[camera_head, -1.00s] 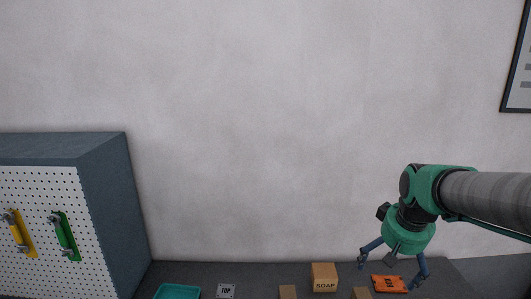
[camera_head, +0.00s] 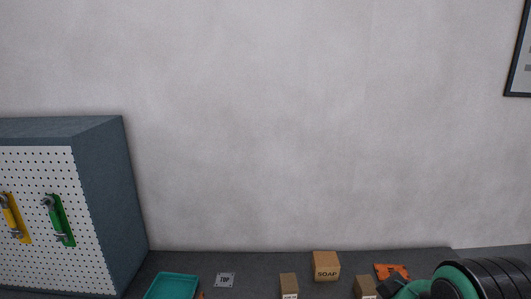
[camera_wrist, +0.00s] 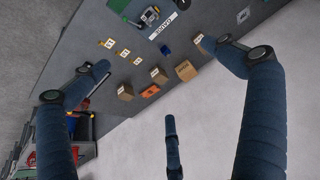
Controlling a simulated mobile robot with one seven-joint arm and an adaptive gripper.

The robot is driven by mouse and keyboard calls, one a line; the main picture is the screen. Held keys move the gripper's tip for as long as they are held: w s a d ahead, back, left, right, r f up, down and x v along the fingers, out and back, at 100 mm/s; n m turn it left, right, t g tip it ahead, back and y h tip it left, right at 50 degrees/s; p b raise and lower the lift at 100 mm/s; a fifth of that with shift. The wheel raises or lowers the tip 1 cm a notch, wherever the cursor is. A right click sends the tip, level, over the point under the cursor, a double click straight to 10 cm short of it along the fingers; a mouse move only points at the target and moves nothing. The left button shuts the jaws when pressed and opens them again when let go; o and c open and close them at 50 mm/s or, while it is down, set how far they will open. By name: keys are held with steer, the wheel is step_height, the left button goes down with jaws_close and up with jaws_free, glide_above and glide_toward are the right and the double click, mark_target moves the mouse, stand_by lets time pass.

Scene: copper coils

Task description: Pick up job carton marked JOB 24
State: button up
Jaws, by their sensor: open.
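Small brown cartons with white labels stand on the dark bench; one (camera_head: 289,283) is at the bottom middle of the head view and another (camera_head: 365,286) is to its right. The label print is too small to read, so I cannot tell which is JOB 24. In the wrist view there are several brown boxes, including one at the left (camera_wrist: 125,92), one in the middle (camera_wrist: 158,76) and a larger one (camera_wrist: 186,71). My gripper (camera_wrist: 158,75) is open and empty, its fingers spread with the boxes beyond, apart from them. In the head view its fingers are hidden.
A teal tray (camera_head: 172,286) and a TOP card (camera_head: 225,280) are at left. A pegboard cabinet (camera_head: 100,210) bounds the left side.

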steer(key=shift+s+a+f, duration=0.2)
steer(key=shift+s+f, duration=0.25)
steer(key=shift+s, duration=0.2)
steer(key=shift+c, duration=0.4)
steer(key=w+d+f+m+y+b, duration=0.1)
steer(key=w+d+f+m, duration=0.1)
steer(key=w+m, duration=0.45)
steer(key=w+d+f+m+y, duration=0.15)
steer(key=w+m, duration=0.25)
steer(key=w, duration=0.5)
steer(key=w+d+f+m+t, duration=0.2)
steer(key=w+d+f+m, duration=0.5)
steer(key=w+d+m, duration=0.3)
steer(key=w+d+f+m+h, duration=0.1)
steer(key=d+f+m, duration=0.4)
steer(key=d+f, duration=0.2)
steer(key=d+f+m+t+h+b, duration=0.1)
steer(key=d+f+m, duration=0.4)
steer(key=d, duration=0.7)
steer(key=w+d+f+m+h, duration=0.1)
steer(key=d+f+m, duration=0.5)
steer(key=d+f, duration=0.2)
steer(key=shift+w+d+f+t, duration=0.3)
steer(key=shift+w+d, duration=0.05)
steer(key=shift+d, duration=0.65)
